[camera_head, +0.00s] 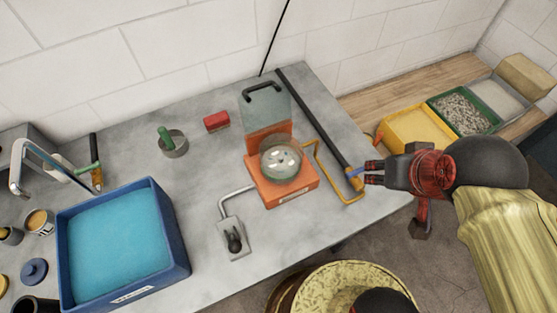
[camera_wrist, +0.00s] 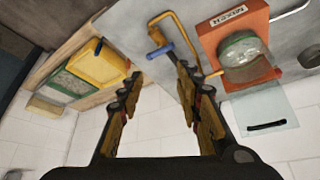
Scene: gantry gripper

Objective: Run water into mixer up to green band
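The mixer is an orange base (camera_head: 288,193) with a clear round bowl (camera_head: 281,158) on it; both show in the wrist view, the base (camera_wrist: 232,22) and the bowl (camera_wrist: 245,58). A bent yellow pipe (camera_head: 322,172) runs beside the mixer and ends near a blue handle (camera_wrist: 160,51). My gripper (camera_head: 368,172) is at this handle, right of the mixer. In the wrist view my gripper (camera_wrist: 153,67) has its fingers apart, with the handle near the right fingertip.
A clear panel with a black handle (camera_head: 264,96) stands behind the bowl. A grey switch box (camera_head: 233,238) is in front left. A blue tub (camera_head: 180,255) stands at left. A black bar (camera_head: 312,117) lies behind my gripper. Filled trays (camera_head: 420,130) stand at right.

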